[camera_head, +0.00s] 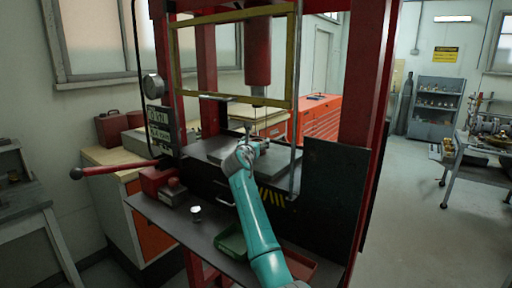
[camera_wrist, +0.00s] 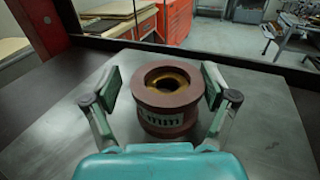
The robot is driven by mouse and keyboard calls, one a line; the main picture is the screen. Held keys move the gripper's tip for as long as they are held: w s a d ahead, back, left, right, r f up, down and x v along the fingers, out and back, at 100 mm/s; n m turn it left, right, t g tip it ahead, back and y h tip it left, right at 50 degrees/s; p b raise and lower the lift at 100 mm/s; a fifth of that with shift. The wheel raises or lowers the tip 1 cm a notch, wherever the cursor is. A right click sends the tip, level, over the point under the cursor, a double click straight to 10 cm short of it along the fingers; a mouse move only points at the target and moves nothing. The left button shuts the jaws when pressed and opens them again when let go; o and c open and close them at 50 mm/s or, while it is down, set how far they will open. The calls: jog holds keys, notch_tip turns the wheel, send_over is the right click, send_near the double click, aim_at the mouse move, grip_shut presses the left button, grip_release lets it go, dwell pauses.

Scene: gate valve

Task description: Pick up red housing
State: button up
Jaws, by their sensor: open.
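The red housing (camera_wrist: 169,98) is a dark red, flanged ring with a brownish inner bore and lettering on its front. It stands upright on a grey metal plate (camera_wrist: 60,140) in the wrist view. My gripper (camera_wrist: 163,83) is open, with one finger on each side of the housing. A small gap shows at the left; the right finger is very close, and I cannot tell if it touches. In the head view my teal arm reaches to the press bed (camera_head: 215,152), and the housing is hidden there behind my gripper.
A red press frame (camera_head: 365,100) with a yellow guard frame (camera_head: 290,60) surrounds the bed. A red cylinder (camera_head: 257,50) hangs above it. A dark shelf (camera_head: 165,220) in front holds a green tray (camera_head: 232,244) and a small white-topped part (camera_head: 196,213). A red lever (camera_head: 115,170) sticks out left.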

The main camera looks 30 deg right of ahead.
grip_shut()
jog(key=shift+r, duration=0.25)
